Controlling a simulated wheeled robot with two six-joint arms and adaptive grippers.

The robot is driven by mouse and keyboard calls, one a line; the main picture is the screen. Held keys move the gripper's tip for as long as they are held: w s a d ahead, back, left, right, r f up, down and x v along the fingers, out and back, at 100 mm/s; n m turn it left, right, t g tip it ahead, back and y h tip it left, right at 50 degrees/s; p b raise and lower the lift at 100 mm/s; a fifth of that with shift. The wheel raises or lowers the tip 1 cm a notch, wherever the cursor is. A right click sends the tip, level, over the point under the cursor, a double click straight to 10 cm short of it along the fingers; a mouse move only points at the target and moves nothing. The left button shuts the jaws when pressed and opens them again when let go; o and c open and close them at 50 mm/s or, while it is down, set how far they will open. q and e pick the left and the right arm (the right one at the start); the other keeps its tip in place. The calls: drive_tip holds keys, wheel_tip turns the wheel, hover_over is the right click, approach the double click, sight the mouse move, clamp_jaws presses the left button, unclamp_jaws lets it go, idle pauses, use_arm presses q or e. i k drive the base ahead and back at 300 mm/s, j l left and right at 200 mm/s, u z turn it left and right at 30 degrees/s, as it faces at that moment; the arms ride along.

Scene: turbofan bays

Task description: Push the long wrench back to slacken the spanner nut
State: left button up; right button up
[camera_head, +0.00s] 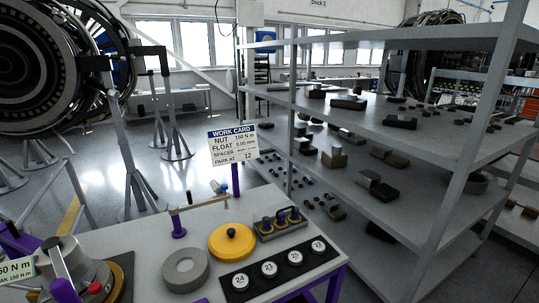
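I cannot tell for certain which part is the spanner nut or the long wrench. A readout plate (16,270) beside it reads "50 N m" with a peak line of 150 N m. The work card (232,145) gives NUT 150 N m. Neither gripper shows in the head view.
The bench (145,232) also bears a grey ring (185,269), a yellow disc (231,242) with a black knob, a purple post (178,226) with a bar, a block with several pegs (279,225), and a black strip of numbered discs (282,268). Metal shelving (440,190) stands close on the right.

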sight(63, 291)
drive_tip(key=u, duration=0.4)
drive_tip(key=j+u, duration=0.1)
drive_tip(key=u, duration=0.65)
drive_tip(key=j+u, duration=0.1)
drive_tip(key=u, duration=0.3)
